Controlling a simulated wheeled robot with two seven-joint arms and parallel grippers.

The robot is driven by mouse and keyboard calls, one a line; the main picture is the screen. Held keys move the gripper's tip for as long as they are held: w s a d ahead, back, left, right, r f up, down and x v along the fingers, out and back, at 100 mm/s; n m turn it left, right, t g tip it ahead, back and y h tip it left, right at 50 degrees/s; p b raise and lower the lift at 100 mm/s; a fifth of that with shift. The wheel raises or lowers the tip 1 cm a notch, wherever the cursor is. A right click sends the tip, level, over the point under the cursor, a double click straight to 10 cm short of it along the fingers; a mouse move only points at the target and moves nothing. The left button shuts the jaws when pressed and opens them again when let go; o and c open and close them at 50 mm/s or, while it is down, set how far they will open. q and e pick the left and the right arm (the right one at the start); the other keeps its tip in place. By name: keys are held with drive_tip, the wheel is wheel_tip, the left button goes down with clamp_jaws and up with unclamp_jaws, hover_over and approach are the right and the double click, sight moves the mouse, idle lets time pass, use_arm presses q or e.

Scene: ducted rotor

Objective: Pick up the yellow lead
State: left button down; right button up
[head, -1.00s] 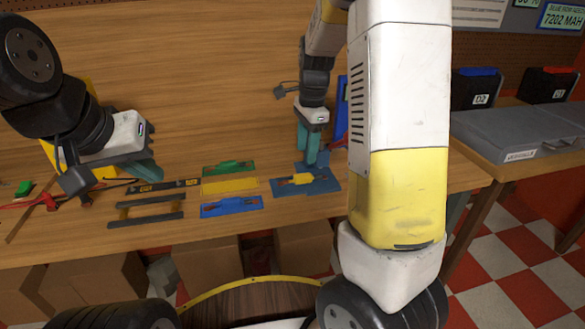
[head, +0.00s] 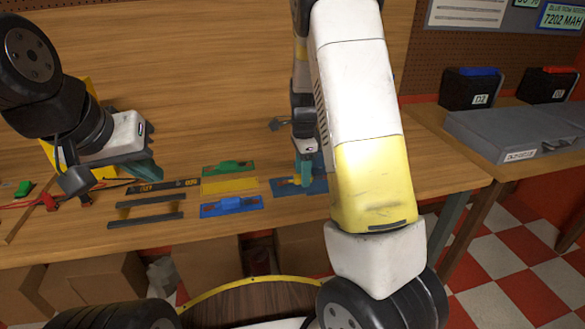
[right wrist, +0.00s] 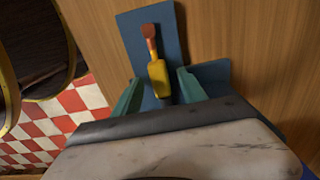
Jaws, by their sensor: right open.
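The yellow lead (right wrist: 158,72) lies on a blue plus-shaped mat (right wrist: 132,28) in the right wrist view. It has a thick yellow body and a reddish-brown end. My right gripper (right wrist: 158,82) is open, with one teal finger on each side of the yellow body and visible gaps between. In the head view my right gripper (head: 305,174) is low over the blue mat (head: 318,187) and hides much of the lead (head: 286,181). My left gripper (head: 142,169) hangs over the left of the bench, away from the lead; its opening is not clear.
Left of the blue mat are a green holder (head: 228,168), a yellow plate (head: 229,185) and a blue holder (head: 231,206). Dark bars (head: 146,220) and red leads (head: 47,200) lie further left. Bare bench (head: 445,177) lies to the right.

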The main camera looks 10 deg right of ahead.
clamp_jaws()
drive_tip(key=shift+r, duration=0.1)
